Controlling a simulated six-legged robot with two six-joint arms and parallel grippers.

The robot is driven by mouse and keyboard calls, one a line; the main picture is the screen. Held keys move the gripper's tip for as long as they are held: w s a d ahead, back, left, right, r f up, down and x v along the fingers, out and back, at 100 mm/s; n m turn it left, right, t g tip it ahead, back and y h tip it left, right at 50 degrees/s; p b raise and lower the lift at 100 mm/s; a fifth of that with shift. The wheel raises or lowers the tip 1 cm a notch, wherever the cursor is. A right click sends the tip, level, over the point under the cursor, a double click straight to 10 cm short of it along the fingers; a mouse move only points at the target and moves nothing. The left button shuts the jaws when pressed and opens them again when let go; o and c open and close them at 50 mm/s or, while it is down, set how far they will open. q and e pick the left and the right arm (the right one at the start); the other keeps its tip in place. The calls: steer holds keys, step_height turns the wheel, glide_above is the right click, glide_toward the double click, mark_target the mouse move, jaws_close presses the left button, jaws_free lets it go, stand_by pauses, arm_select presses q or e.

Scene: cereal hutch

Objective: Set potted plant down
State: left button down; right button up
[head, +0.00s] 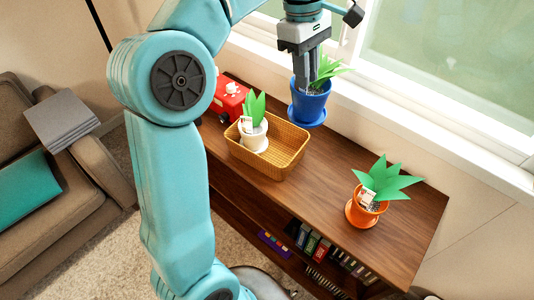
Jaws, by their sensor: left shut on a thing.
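A potted plant in a blue pot (309,103) with green leaves is held by my left gripper (308,80). The gripper comes down from above and is shut on the pot's near rim. The blue pot appears at the back edge of the wooden hutch top (318,167), near the window sill; I cannot tell whether its base touches the top. A white potted plant (253,133) stands inside a woven basket (281,171). An orange potted plant (364,212) stands on the right part of the hutch top. My right gripper is not in view.
A red toy vehicle (229,100) sits behind the basket at the left. Books (312,243) fill a lower shelf. The hutch top is clear between the basket and the orange pot. The window sill (440,145) runs along the back.

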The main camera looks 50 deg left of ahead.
arm_select(q)
steer(key=s+a+f+n, duration=0.1)
steer(key=a+f, duration=0.1)
steer(key=a, duration=0.3)
step_height(320, 180, down, 20)
steer(key=b, duration=0.5)
steer(key=shift+s+a+n, duration=0.3)
steer(key=shift+a+n, duration=0.1)
steer(key=shift+f, duration=0.2)
steer(key=c, duration=1.1)
jaws_free()
